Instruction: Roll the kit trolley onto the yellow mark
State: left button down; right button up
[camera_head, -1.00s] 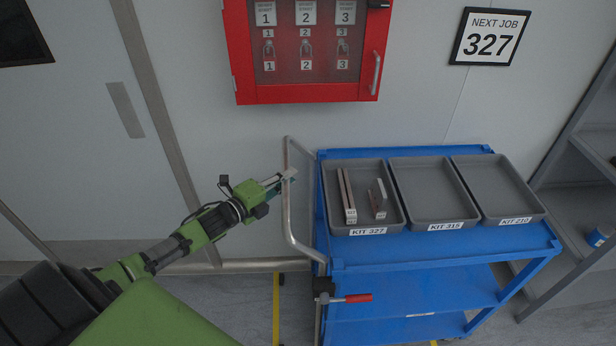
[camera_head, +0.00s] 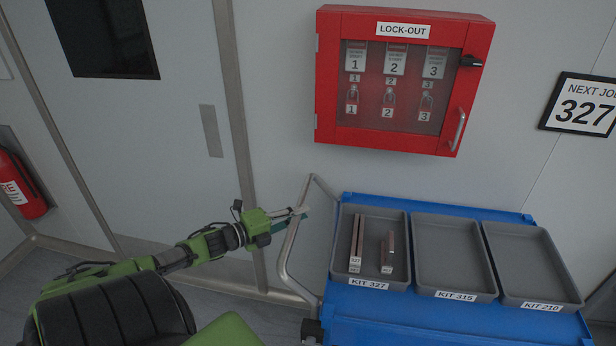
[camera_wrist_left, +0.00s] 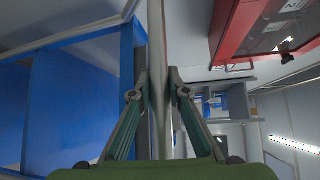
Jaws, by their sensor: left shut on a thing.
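The blue kit trolley (camera_head: 362,320) stands at the lower right in the head view, against the wall. Its grey push handle (camera_head: 290,240) rises at its left end. My left gripper (camera_head: 300,212) is shut on this handle. In the left wrist view the handle (camera_wrist_left: 157,60) runs between the two fingers of my left gripper (camera_wrist_left: 160,90), and the trolley's blue frame (camera_wrist_left: 127,70) is to the left. Grey trays for kit 327 (camera_head: 345,272), kit 315 (camera_head: 425,285) and kit 210 (camera_head: 510,290) sit on top. The yellow mark and my right gripper are not in view.
A red lock-out box (camera_head: 400,140) hangs on the wall above the trolley. A sign (camera_head: 583,104) reads NEXT JOB 327. A grey door (camera_head: 180,110) and a fire extinguisher (camera_head: 22,185) are on the left. Brown bars (camera_head: 357,238) lie in the kit 327 tray.

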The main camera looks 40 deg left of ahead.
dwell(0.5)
pick_arm(q)
jog(key=c, duration=1.9)
grip_release()
jog(key=v, duration=1.2)
jog(key=shift+a, duration=0.15)
